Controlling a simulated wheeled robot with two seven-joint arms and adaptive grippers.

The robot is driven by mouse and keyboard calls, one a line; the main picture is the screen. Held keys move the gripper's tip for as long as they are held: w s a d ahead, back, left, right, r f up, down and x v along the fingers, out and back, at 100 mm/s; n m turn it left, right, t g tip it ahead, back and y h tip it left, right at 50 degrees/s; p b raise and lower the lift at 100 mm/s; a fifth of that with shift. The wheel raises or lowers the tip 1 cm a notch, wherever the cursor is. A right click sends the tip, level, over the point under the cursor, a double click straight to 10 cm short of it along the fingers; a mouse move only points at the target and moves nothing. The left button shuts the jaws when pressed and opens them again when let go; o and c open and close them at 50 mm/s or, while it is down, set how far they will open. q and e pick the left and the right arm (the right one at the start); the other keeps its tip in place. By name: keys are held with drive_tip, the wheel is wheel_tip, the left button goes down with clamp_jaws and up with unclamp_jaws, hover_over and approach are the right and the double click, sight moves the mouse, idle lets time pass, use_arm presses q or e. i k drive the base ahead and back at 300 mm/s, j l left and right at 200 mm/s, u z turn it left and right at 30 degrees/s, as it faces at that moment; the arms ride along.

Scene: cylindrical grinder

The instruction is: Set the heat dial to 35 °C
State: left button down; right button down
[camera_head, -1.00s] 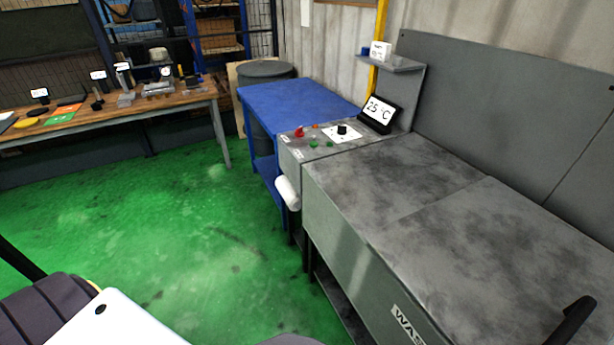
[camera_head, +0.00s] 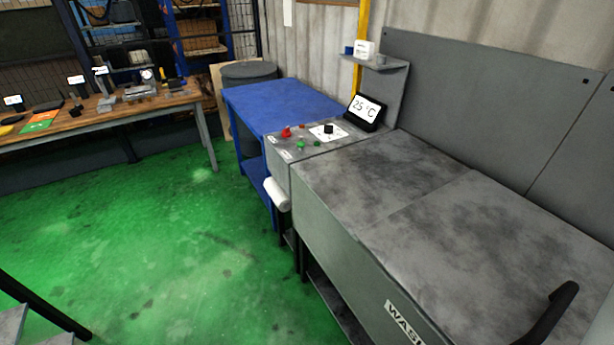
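The heat dial is a black knob (camera_head: 328,129) on a white plate, set in the grey control panel (camera_head: 290,157) of the washing machine. Its pointer is too small to read. The black display (camera_head: 365,110) behind it reads 25 °C. Neither of my grippers is in the view.
The grey washer lid (camera_head: 400,180) with a black handle (camera_head: 550,312) fills the right side. A blue table (camera_head: 280,105) stands beyond the panel. A white roll (camera_head: 277,194) hangs at the panel's front. A wooden workbench (camera_head: 130,108) stands at left.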

sight(328, 129)
drive_tip(key=k+l+u, duration=0.1)
drive_tip(key=k+l, duration=0.25)
drive_tip(key=i+j+z, duration=0.65)
drive_tip(key=j, duration=0.2)
drive_tip(key=i+j+z, duration=0.1)
drive_tip(key=j+z, duration=0.2)
drive_tip(key=j, duration=0.2)
drive_tip(key=i+j+z, duration=0.1)
drive_tip(key=j+z, duration=0.25)
drive_tip(key=j, duration=0.2)
drive_tip(key=j+z, duration=0.3)
drive_tip(key=j, duration=0.3)
drive_tip(key=j+z, duration=0.3)
drive_tip(key=j, duration=0.3)
drive_tip(key=i, duration=0.05)
